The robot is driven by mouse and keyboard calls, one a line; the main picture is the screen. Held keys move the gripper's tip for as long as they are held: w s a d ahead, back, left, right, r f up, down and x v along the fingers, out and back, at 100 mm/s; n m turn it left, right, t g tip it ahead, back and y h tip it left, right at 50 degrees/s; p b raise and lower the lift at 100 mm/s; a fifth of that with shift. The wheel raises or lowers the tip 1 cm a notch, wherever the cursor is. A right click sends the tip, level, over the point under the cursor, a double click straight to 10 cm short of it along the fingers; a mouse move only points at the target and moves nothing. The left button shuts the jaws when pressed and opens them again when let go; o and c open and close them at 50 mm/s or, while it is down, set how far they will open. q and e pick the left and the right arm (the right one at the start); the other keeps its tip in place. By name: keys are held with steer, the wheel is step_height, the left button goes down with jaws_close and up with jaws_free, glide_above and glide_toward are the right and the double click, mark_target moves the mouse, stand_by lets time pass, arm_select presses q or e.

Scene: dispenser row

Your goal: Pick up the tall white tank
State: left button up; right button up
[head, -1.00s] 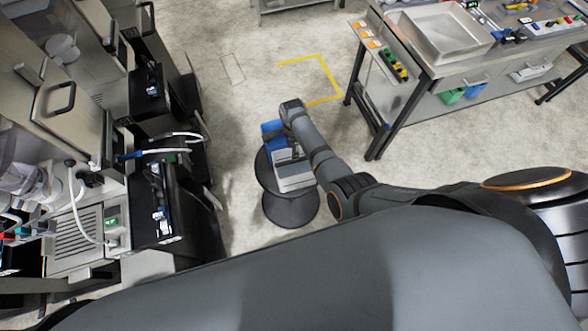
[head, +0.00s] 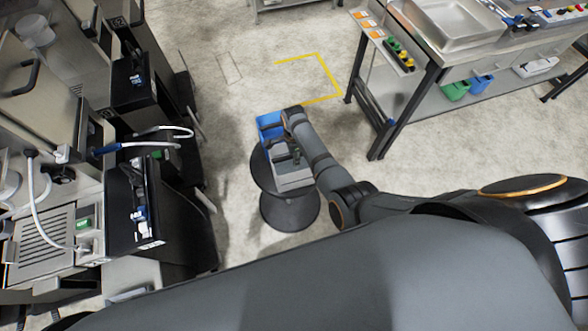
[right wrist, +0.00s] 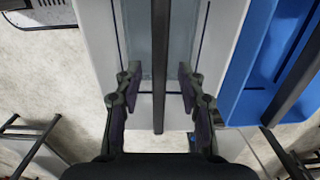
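The white tank (head: 293,179), a pale grey-white box, stands on a round black stand (head: 290,213) in the head view, partly hidden by my right arm. In the right wrist view the pale tank (right wrist: 98,35) fills the upper middle, with a dark bar (right wrist: 160,70) running down its centre. My right gripper (right wrist: 159,85) is open, its fingers on either side of the bar with gaps between. In the head view my right gripper (head: 296,155) is small and low over the tank. My left gripper is not in view.
A blue bin (head: 268,125) sits close beside the tank on the stand and also shows in the right wrist view (right wrist: 262,70). Machines with hoses (head: 130,147) line the left. A metal workbench (head: 415,75) stands at the right. Floor is clear beyond the stand.

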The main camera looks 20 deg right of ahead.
steer(key=shift+r, duration=0.1)
steer(key=shift+c, duration=0.4)
jaws_close()
steer(key=shift+r, duration=0.1)
